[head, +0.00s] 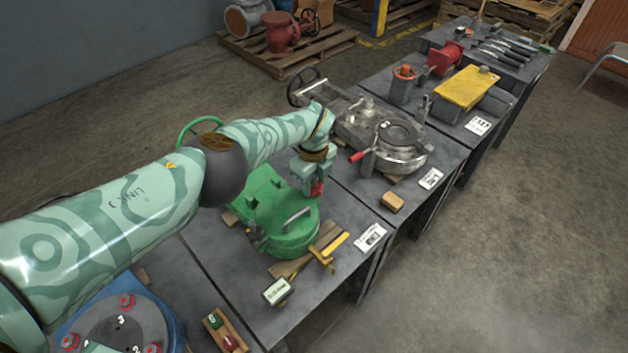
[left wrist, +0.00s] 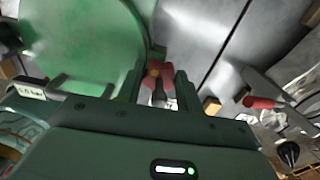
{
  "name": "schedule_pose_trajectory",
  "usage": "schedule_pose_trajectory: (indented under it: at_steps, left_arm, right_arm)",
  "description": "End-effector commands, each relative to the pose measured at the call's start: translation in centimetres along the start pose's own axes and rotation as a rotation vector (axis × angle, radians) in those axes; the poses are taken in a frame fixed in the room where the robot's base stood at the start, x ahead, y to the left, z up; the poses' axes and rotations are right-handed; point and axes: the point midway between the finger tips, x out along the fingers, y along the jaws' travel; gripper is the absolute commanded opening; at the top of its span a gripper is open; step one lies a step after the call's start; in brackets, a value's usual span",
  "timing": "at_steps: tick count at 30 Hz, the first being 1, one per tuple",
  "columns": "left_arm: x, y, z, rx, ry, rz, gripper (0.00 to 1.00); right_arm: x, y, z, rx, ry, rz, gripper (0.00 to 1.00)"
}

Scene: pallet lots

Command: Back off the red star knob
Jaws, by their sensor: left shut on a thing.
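The red star knob (head: 317,188) is at the right side of the green round-lidded housing (head: 290,232) on the dark table. In the left wrist view the knob (left wrist: 157,74) has red lobes and a yellowish centre, and sits between the fingertips beside the green lid (left wrist: 85,45). My left gripper (head: 314,186) reaches down from above and is shut on the knob; its fingers (left wrist: 158,88) stand on either side of it. The gripper hides part of the knob in the head view. My right gripper is not in view.
A grey metal housing with a red-handled lever (head: 358,155) stands on the table beyond. A tan block (head: 391,202), a yellow-and-wood tool (head: 322,258) and a small display device (head: 277,291) lie nearby. A blue drum (head: 165,306) is at the lower left.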

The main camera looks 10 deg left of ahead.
Motion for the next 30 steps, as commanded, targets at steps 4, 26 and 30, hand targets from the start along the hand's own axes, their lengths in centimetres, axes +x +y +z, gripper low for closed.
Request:
schedule_pose_trajectory:
  at_steps: [4,26,30]
  left_arm:
    - [-0.17,-0.05,0.13,-0.061,-0.002,-0.003,0.13]
    - [-0.13,0.0,0.16,-0.117,-0.003,-0.003,0.53]
    - [-0.09,0.03,0.11,-0.116,-0.002,-0.001,0.58]
  right_arm:
    - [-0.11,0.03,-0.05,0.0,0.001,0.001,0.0]
    - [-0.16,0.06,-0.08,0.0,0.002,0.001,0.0]
    - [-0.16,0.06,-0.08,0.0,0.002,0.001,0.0]
